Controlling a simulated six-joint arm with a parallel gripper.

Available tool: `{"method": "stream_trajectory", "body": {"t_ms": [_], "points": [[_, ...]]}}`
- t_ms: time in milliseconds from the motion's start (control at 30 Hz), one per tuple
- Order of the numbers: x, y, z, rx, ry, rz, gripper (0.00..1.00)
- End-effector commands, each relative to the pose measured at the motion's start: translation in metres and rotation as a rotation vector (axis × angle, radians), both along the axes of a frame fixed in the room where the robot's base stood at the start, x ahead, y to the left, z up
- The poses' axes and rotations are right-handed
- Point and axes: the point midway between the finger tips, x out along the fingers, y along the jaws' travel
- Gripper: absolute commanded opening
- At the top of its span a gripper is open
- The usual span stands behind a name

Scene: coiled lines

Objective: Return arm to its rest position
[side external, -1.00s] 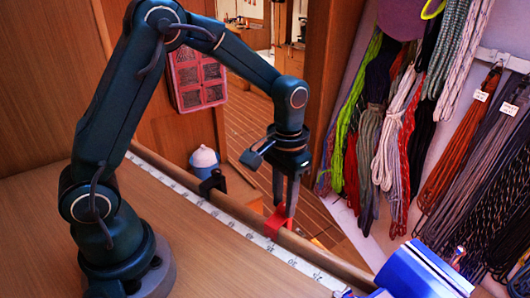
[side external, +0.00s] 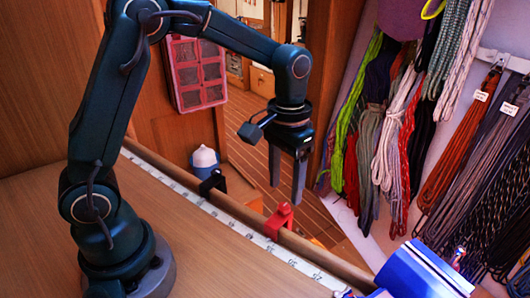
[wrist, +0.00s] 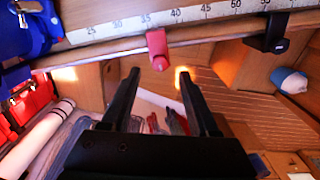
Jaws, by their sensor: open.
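My gripper (side external: 287,185) hangs above the wooden rail at the bench edge in the side view, its two fingers pointing down and spread apart with nothing between them. A red clip (side external: 278,221) sits on the rail just below and left of the fingertips, apart from them. In the wrist view my open gripper (wrist: 161,85) shows from behind, and the red clip (wrist: 157,46) is on the rail beyond the fingertips.
A black clip (side external: 212,183) is on the rail further left; it also shows in the wrist view (wrist: 268,38). A white measuring tape (side external: 225,218) runs along the bench. Coiled ropes (side external: 385,130) hang at right. A blue bag (side external: 418,272) lies at lower right.

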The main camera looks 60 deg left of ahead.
Motion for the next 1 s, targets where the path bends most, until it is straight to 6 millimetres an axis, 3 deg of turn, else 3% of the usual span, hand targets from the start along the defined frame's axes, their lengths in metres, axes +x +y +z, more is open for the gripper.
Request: {"method": "stream_trajectory", "body": {"t_ms": [400,567,800,1000], "points": [[0.000,0.000,0.009,0.000,-0.003,0.001,0.61],[0.001,0.001,0.031,-0.003,-0.075,0.004,0.61],[-0.032,0.004,0.081,-0.004,-0.242,0.004,0.61],[-0.072,0.006,0.099,-0.001,-0.371,-0.008,0.61]]}}
